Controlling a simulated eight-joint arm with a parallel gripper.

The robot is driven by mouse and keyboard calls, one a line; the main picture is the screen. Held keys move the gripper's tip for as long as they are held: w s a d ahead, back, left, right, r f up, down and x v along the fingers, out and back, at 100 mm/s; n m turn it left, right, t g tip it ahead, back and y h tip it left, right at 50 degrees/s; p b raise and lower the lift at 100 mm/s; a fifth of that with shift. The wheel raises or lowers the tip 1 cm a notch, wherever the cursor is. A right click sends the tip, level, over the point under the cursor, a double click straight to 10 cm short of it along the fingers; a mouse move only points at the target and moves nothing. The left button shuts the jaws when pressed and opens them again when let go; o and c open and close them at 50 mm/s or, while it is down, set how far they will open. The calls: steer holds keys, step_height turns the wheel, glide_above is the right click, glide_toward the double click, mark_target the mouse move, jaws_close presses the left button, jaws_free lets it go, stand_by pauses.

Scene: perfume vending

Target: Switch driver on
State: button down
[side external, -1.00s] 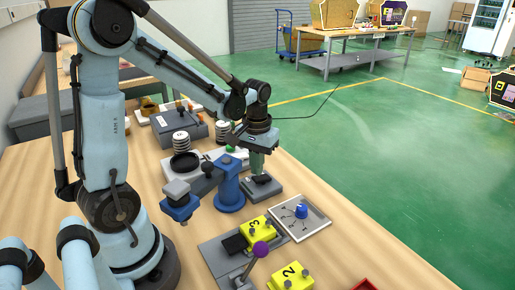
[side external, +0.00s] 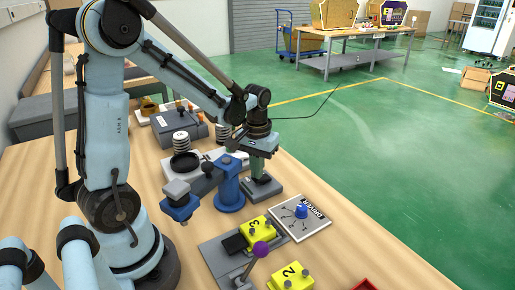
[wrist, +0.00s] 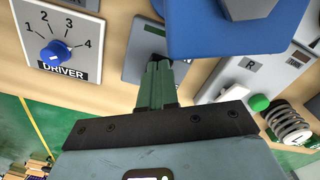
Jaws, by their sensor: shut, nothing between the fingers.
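The driver panel (side external: 300,218) is a pale plate with a blue knob (side external: 301,211), right of the yellow blocks. In the wrist view, the knob (wrist: 56,52) sits among marks 1 to 4 above the word DRIVER. A grey switch box (side external: 264,189) stands behind the panel, and its plate also shows in the wrist view (wrist: 140,50). My gripper (side external: 260,176) has green fingers pressed together, pointing down at this box. In the wrist view, the fingertips (wrist: 157,64) overlap a dark part of the plate. They hide most of it, and I cannot tell whether they touch.
A blue post fixture (side external: 229,194) stands close left of the switch box. A purple-topped lever (side external: 260,249) and yellow blocks 3 (side external: 257,232) and 2 (side external: 290,276) are nearer the front. A spring (wrist: 288,124) and green button (wrist: 259,102) lie to the right in the wrist view.

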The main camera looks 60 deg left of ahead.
steer(key=shift+f, duration=0.35)
steer(key=shift+r, duration=3.5)
steer(key=s+d+r+m+t, duration=0.3)
steer(key=d+m+t, duration=0.3)
steer(key=d, duration=0.4)
steer(key=shift+s+t, duration=0.6)
steer(key=shift+s, duration=0.1)
